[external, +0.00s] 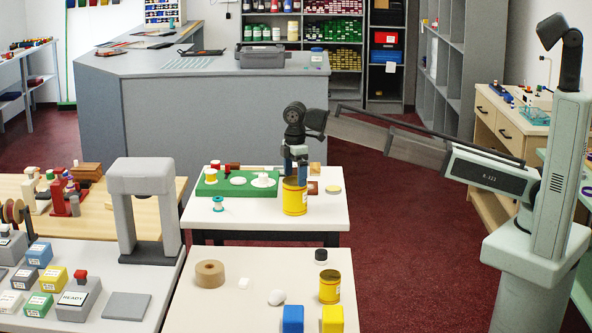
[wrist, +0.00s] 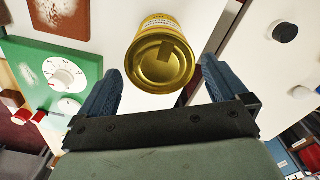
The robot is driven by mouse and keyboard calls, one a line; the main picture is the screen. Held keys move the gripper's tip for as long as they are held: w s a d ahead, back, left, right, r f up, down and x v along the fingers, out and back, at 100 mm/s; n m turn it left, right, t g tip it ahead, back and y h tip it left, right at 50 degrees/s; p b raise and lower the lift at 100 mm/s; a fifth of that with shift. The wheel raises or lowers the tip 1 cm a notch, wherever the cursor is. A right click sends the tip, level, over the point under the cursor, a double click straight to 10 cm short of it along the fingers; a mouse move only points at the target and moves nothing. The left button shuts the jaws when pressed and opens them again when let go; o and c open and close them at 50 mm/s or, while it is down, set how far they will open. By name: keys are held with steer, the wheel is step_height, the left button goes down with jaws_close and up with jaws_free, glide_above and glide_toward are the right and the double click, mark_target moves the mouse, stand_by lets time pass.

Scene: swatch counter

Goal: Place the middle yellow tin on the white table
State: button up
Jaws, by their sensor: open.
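A yellow tin (external: 295,197) stands upright near the front of the far white table (external: 265,218). My gripper (external: 295,174) is directly above it, pointing down, with its fingers at the tin's top. In the wrist view the tin (wrist: 160,62) shows its gold top between the open fingers of my gripper (wrist: 162,68), with gaps at both sides. Another yellow tin (external: 330,287) stands on the near white table (external: 220,308). A low, round yellow-rimmed thing (external: 333,189) lies right of the first tin; I cannot tell whether it is a tin.
The near table holds a brown tape roll (external: 209,274), a black-capped jar (external: 321,258), and blue (external: 293,319) and yellow (external: 333,319) blocks. Its middle has free room.

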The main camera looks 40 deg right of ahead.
steer(key=shift+r, duration=2.35)
